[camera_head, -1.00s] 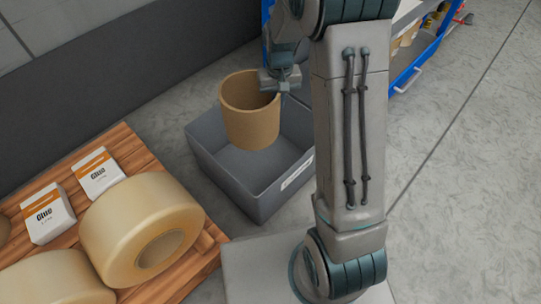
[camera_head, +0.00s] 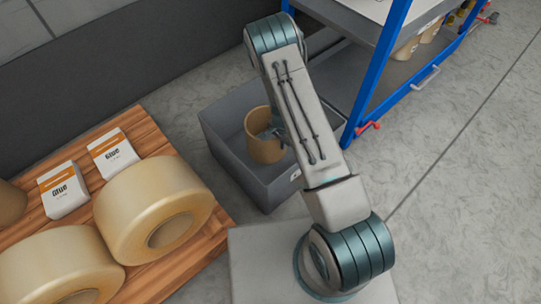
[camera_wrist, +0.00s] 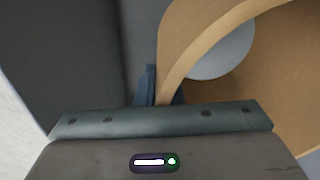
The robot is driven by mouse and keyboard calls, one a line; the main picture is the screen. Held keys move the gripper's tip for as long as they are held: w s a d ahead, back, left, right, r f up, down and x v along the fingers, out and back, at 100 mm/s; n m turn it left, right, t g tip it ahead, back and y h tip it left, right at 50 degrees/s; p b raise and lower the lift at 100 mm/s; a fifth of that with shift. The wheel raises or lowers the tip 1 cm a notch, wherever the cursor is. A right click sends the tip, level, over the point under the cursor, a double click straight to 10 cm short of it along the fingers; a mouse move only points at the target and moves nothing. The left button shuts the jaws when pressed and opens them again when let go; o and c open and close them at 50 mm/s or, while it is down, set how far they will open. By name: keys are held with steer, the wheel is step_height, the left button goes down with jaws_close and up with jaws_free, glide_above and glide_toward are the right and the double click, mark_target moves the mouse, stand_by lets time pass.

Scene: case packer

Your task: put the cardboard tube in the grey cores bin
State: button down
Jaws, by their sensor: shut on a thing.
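The cardboard tube (camera_head: 264,148) is a short, wide brown ring. In the head view it is upright inside the grey cores bin (camera_head: 225,149), with its lower part below the bin's rim. I cannot tell whether it touches the bin's floor. My gripper (camera_head: 276,133) is shut on the tube's wall at its upper right edge, partly hidden by my arm. In the wrist view my gripper (camera_wrist: 160,92) pinches the wall of the tube (camera_wrist: 193,45), and the tube's open inside shows. My arm hides the right part of the bin.
A wooden pallet (camera_head: 134,131) at left bears large tape rolls (camera_head: 150,205) and white-and-orange Glue boxes (camera_head: 113,154). A blue-framed shelf cart (camera_head: 383,70) stands close behind the bin at right. A dark wall is at the back left. The floor at right is clear.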

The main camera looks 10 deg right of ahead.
step_height(320, 180, down, 13)
steer(key=s+m+b, duration=0.1)
steer(key=b, duration=0.3)
steer(key=shift+d, duration=0.45)
steer(key=shift+s+f, duration=0.15)
steer(key=shift+f+b, duration=0.15)
steer(key=shift+b, duration=0.15)
steer(key=c, duration=1.6)
jaws_free()
steer(key=shift+o, duration=0.2)
